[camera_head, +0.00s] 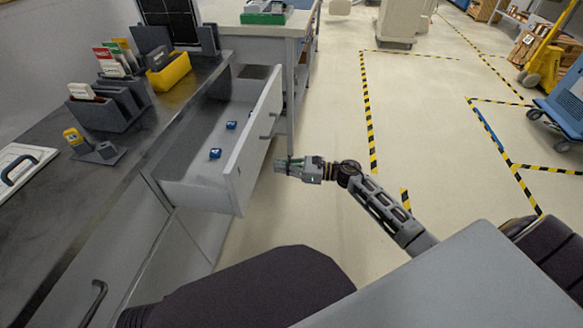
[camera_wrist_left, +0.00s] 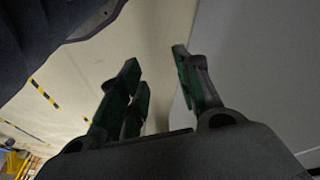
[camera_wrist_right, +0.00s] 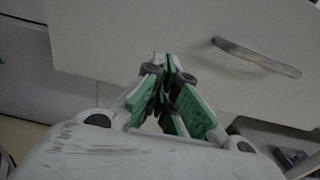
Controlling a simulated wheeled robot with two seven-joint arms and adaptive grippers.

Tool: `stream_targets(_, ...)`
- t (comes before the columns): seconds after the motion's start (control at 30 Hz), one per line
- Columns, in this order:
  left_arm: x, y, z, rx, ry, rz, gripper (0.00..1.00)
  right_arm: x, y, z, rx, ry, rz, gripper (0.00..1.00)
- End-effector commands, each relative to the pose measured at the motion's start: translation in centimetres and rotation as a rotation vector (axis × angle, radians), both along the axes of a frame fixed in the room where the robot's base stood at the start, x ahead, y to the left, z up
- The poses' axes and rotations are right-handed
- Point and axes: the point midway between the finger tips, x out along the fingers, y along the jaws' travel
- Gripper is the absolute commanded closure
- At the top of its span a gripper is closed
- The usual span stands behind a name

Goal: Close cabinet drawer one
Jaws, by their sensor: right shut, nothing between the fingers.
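The cabinet drawer (camera_head: 190,190) is pulled out from under the dark countertop, and its light grey front panel (camera_head: 256,135) faces right. A few small blue items (camera_head: 215,153) lie inside it. My right gripper (camera_head: 278,165) is shut and empty, just to the right of the front panel; I cannot tell if it touches. In the right wrist view the shut fingertips (camera_wrist_right: 166,62) point at the pale drawer front (camera_wrist_right: 200,85), to the left of a metal handle (camera_wrist_right: 257,57). My left gripper (camera_wrist_left: 160,75) is open and empty, beside a grey surface; it does not show in the head view.
The dark countertop (camera_head: 60,185) holds grey file holders (camera_head: 108,107), a yellow bin (camera_head: 168,72) and a white lidded panel (camera_head: 18,168). Another bench (camera_head: 262,25) stands beyond the drawer.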

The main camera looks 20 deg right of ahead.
Motion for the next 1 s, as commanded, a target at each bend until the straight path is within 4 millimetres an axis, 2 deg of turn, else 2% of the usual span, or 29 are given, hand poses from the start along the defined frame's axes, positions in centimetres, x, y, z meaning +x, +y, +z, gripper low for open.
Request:
stream_targets(0.2, -0.6, 0.0, -0.2, -0.002, 0.009, -0.002, 0.66, 1.6, 2.3, 0.1, 0.002, -0.003, 0.001, 1.00)
stream_targets(0.5, -0.4, -0.2, 0.4, -0.006, -0.004, -0.003, 0.66, 3.1, 4.5, 0.1, 0.001, -0.002, 0.000, 1.00)
stream_targets(1.0, -0.2, -0.2, 0.7, -0.007, -0.009, -0.005, 0.66, 3.4, 5.0, 0.0, 0.001, -0.001, 0.000, 1.00)
